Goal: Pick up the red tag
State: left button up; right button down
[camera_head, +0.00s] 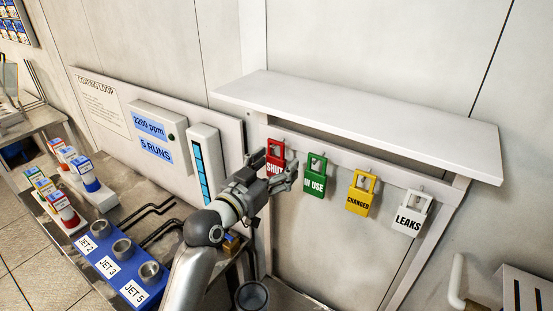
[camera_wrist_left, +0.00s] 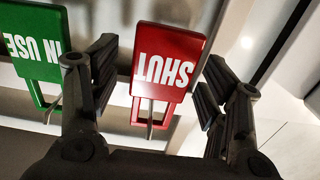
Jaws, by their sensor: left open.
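The red tag (camera_head: 275,156) reads SHUT and hangs from a hook on the white rail under the shelf, leftmost of the row of tags. My left gripper (camera_head: 277,172) is at the red tag and partly covers its lower part in the head view. In the left wrist view the red tag (camera_wrist_left: 165,62) appears upside down between the two fingers of my open left gripper (camera_wrist_left: 155,90). A gap shows on both sides of the tag, so I see no finger touching it. My right gripper is not in view.
A green IN USE tag (camera_head: 315,174) hangs close to the right of the red one. A yellow CHANGED tag (camera_head: 360,194) and a white LEAKS tag (camera_head: 410,213) hang further right. The white shelf (camera_head: 370,115) juts out above. A blue jet block (camera_head: 117,267) stands at lower left.

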pick_arm(q)
jog(key=shift+w+d, duration=0.15)
jog(key=shift+w, duration=0.2)
jog(key=c, duration=1)
jog(key=shift+o, duration=0.2)
jog(key=shift+r, duration=0.15)
